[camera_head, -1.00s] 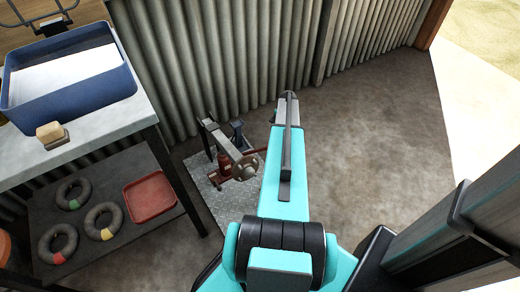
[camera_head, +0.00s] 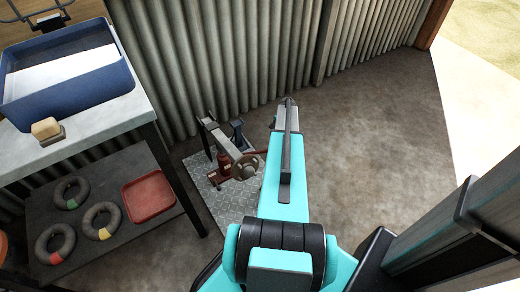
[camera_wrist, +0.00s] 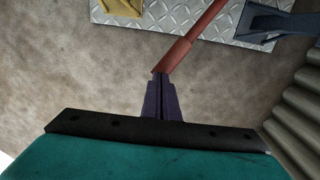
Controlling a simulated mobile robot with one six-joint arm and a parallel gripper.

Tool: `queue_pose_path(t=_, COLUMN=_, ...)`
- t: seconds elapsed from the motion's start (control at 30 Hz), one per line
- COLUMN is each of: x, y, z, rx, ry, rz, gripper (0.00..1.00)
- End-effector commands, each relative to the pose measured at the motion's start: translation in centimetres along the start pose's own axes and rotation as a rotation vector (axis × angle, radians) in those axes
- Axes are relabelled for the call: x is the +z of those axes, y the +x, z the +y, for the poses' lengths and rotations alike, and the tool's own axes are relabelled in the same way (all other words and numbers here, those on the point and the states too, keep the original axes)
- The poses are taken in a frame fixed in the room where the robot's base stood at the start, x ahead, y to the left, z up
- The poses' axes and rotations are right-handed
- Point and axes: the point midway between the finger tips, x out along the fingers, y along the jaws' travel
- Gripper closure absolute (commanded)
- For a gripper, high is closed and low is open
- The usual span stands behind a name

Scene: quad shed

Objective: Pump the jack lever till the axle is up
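The red jack (camera_head: 224,163) stands on a checkered steel plate (camera_head: 205,182), beside the grey axle (camera_head: 224,143) with its round hub (camera_head: 245,168). Its red lever (camera_head: 254,153) points right, partly behind my arm. In the wrist view the lever (camera_wrist: 190,40) slants down from the top, its near end at my fingertips. My gripper (camera_wrist: 161,82) shows there with its dark fingers close together, only a thin line between them. It meets the lever's end, but I cannot tell whether it grips it. In the head view my arm hides my gripper.
A blue stand (camera_head: 237,134) is behind the jack; it also shows in the wrist view (camera_wrist: 265,22). A bench with a blue tub (camera_head: 75,92) stands left, with rings and a red tray (camera_head: 148,197) below. Corrugated wall (camera_head: 215,60) is behind; floor (camera_head: 380,130) right is clear.

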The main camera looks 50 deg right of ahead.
Motion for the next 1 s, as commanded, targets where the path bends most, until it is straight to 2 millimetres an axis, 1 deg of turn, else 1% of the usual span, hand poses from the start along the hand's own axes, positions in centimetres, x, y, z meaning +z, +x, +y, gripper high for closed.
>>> queue_pose_path(t=0.03, x=0.1, y=0.5, z=0.0, rx=0.000, ry=0.000, rz=-0.003, gripper=1.00)
queue_pose_path(t=0.73, x=0.1, y=4.1, z=-0.1, rx=0.000, ry=0.000, rz=-0.003, gripper=1.00)
queue_pose_path(t=1.0, x=0.1, y=4.0, z=0.0, rx=0.000, ry=0.000, rz=-0.002, gripper=1.00)
